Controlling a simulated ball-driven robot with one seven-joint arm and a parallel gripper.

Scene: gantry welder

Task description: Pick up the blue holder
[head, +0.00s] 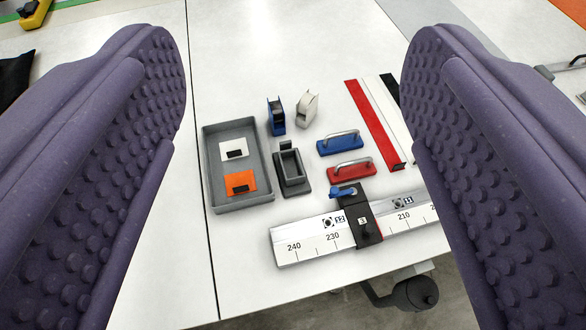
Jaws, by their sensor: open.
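The blue holder (276,117) is a small upright blue piece with dark parts, standing on the white table just outside the grey tray's upper right corner. A similar white holder (307,108) stands close to its right. My gripper (293,90) is open and empty, with its two purple studded fingers wide apart at the left and right of the view. The blue holder shows in the gap between them, left of the middle. Neither finger appears to touch it.
A grey tray (208,165) holds white and orange pieces. A dark grey open box (291,168), blue (340,143) and red (351,169) handled blocks, coloured bars (375,125) and a ruled metal rail (300,243) lie nearby. The table behind the holders is clear.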

